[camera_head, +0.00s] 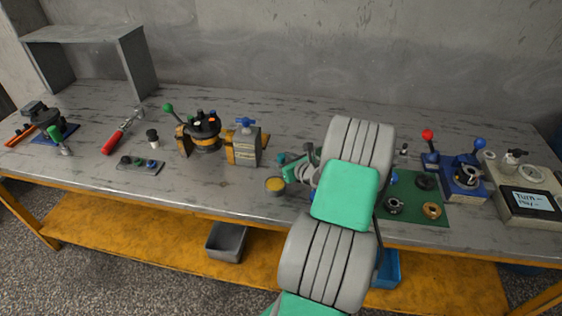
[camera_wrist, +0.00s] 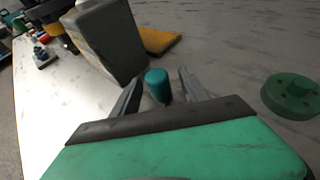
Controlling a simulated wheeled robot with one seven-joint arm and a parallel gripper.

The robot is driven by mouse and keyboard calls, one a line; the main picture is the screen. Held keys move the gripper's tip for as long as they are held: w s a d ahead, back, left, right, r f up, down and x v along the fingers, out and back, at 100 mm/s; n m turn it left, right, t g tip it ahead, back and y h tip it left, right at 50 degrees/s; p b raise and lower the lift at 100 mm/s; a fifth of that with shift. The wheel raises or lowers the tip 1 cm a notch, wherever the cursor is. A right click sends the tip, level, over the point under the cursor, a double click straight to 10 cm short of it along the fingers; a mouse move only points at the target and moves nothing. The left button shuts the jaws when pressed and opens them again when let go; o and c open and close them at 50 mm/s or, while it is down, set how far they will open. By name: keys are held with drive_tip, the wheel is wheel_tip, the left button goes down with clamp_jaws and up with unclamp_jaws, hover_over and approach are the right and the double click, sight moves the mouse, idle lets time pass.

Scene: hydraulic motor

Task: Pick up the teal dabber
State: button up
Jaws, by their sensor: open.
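The teal dabber (camera_wrist: 157,84) shows in the wrist view as a small rounded teal cylinder between the two finger tips of my gripper (camera_wrist: 155,88). The fingers are open, one on each side of it. I cannot tell whether either finger touches it. Its lower part is hidden behind the gripper body.
A grey block (camera_wrist: 108,40) stands close behind the dabber in the wrist view. A green round part (camera_wrist: 291,95) lies to the right. A cup with yellow contents (camera_head: 275,185) stands near my gripper. A green mat (camera_head: 415,208) with several parts lies right of the arm.

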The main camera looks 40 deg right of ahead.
clamp_jaws()
idle(0.4)
idle(0.4)
